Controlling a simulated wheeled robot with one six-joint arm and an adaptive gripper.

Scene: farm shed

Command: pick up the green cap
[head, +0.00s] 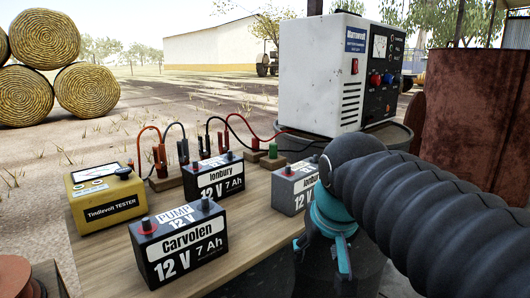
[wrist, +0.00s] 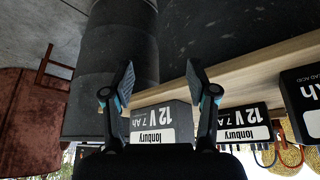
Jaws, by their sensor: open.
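The green cap (head: 273,150) is small and upright on a wooden block at the back right of the bench, behind the grey Ionbury battery (head: 293,190). I do not make it out in the wrist view. My gripper (head: 322,256) is open and points down beside the bench's right edge, in front of and to the right of the cap, well apart from it. In the wrist view my gripper (wrist: 160,80) has its two fingers spread with nothing between them, and the Ionbury battery (wrist: 163,120) lies beyond them.
On the wooden bench (head: 225,258) stand the black Carvolen battery (head: 178,240), a black Ionbury battery (head: 215,178) and a yellow tester (head: 103,200). Red and black clip leads (head: 160,155) rise behind. A white charger (head: 330,75) stands behind the cap on a drum; rusty drums are right.

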